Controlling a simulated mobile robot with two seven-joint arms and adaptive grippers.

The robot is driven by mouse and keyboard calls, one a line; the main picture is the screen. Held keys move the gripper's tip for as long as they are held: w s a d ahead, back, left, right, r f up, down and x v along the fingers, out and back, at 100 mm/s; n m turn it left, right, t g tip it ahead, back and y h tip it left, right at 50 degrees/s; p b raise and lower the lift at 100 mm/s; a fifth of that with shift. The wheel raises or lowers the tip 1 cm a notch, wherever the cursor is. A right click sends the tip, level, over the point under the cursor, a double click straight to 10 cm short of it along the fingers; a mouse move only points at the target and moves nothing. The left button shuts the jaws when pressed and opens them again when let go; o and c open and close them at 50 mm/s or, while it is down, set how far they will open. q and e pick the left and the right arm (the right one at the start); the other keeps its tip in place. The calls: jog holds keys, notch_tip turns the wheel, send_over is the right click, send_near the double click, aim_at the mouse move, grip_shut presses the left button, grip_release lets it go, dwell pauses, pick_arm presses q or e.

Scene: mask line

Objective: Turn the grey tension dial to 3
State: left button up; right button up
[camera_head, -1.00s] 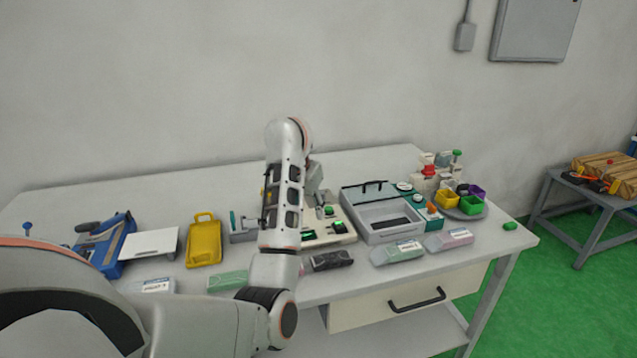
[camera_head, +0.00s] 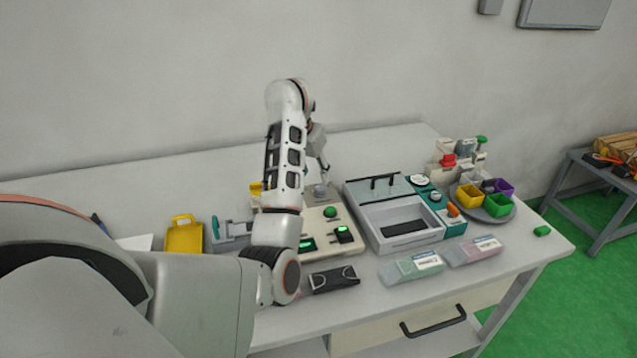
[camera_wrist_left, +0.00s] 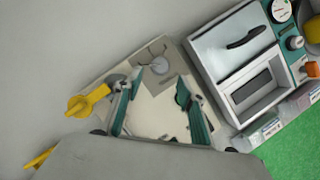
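A small grey round dial (camera_head: 320,191) stands near the back of the cream machine (camera_head: 345,262), below my left gripper (camera_head: 322,166). In the left wrist view the grey dial (camera_wrist_left: 160,65) lies ahead of the fingertips, about midway between them. My left gripper (camera_wrist_left: 158,80) is open there, its teal-and-dark fingers spread with nothing between them. I cannot tell how far above the dial the fingertips are. The dial's scale and setting are too small to read. My left forearm hides the left part of the machine. My right gripper is not in view.
A machine with a teal panel and white dial (camera_head: 420,180) stands right of the cream one. A yellow lever (camera_wrist_left: 85,101) sits beside the cream machine. A black pouch (camera_head: 333,279) and labelled packs (camera_head: 412,266) lie in front. A round tray (camera_head: 486,212) holds coloured bins.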

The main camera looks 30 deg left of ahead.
aim_at(320, 188)
pick_arm(q)
jog(key=b+x, duration=0.1)
jog(key=x, duration=0.4)
jog(key=shift+d+f+b, duration=0.1)
jog(key=shift+f+b, duration=0.15)
jog(key=shift+b, duration=0.1)
jog(key=shift+w+f, duration=0.15)
jog(key=shift+f, duration=0.3)
jog(key=c, duration=1.1)
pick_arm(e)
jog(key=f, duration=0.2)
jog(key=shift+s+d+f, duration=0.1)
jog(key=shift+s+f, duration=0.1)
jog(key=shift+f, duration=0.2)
